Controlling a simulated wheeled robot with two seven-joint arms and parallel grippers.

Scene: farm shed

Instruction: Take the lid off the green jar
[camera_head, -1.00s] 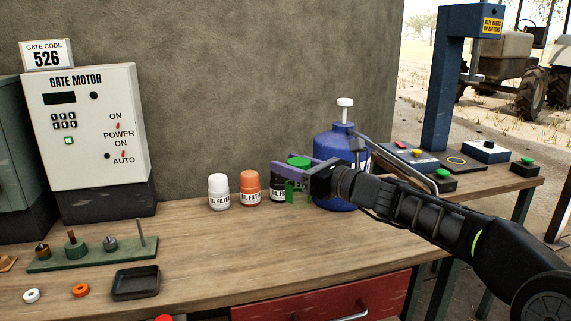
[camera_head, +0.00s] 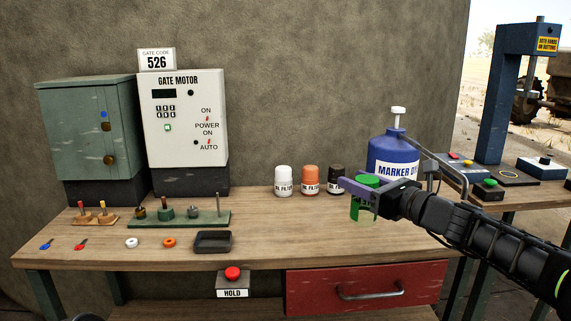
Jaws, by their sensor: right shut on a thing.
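The green jar (camera_head: 369,205), with a green lid (camera_head: 368,179) on its top, is at the right part of the bench, in front of the row of oil filter jars. My right gripper (camera_head: 362,190) reaches in from the right and is shut on the green jar, just below the lid. A purple finger crosses the jar's front and hides part of it. The jar looks upright; I cannot tell whether its base touches the bench.
White (camera_head: 283,181), orange (camera_head: 310,180) and black (camera_head: 336,179) oil filter jars stand behind to the left. A blue marker bottle (camera_head: 392,153) stands close behind my gripper. A black tray (camera_head: 213,242) and small parts lie left. The bench (camera_head: 275,240) is clear at front centre.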

